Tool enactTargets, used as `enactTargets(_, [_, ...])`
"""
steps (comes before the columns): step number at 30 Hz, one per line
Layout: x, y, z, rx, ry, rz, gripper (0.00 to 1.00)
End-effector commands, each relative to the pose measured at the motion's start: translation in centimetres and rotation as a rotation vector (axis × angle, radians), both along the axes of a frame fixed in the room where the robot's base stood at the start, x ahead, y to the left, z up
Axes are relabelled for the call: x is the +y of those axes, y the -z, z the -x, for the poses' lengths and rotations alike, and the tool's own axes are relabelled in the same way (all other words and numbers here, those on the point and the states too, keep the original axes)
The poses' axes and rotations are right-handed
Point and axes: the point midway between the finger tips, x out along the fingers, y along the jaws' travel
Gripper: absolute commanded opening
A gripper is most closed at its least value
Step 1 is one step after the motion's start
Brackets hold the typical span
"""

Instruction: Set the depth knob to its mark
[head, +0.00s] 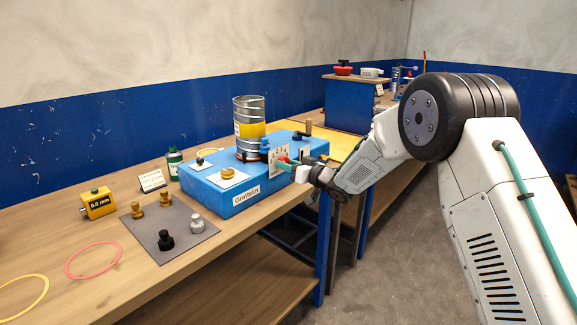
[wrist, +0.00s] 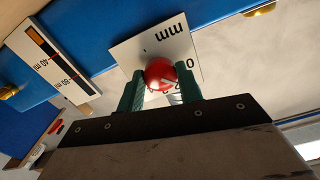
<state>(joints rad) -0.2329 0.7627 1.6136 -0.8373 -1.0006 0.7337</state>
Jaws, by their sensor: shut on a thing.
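The depth knob (wrist: 160,73) is a red round knob in front of a white dial plate (wrist: 150,48) in the wrist view. The plate has "mm" and some digits; the knob and fingers cover part of its scale. My gripper (wrist: 162,80) has its green fingers shut on the knob, one on each side. I cannot tell where the knob points relative to its mark. In the head view, my gripper (head: 291,164) is at the front face of the blue machine (head: 225,202), and a bit of the red knob (head: 283,159) shows beside the dial plate (head: 276,151).
A scale plate (wrist: 48,58) is at left in the wrist view. A grey mat (head: 178,238) with several knobs, a yellow counter (head: 98,203) and rings lie on the bench. The floor in front is clear.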

Motion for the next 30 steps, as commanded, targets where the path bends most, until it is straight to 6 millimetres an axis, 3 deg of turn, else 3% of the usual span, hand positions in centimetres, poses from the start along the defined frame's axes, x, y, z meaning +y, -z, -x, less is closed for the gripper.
enactTargets(11, [-0.2,0.4,0.1,0.009,0.002,0.002,0.13])
enactTargets(12, [-0.2,0.4,0.1,0.009,0.002,0.002,0.44])
enactTargets(14, [-0.2,0.4,0.1,0.009,0.002,0.001,0.57])
enactTargets(23, [0.0,0.2,0.2,0.005,-0.001,0.000,0.57])
enactTargets(30, [-2.8,0.1,2.1,0.005,0.002,0.000,0.57])
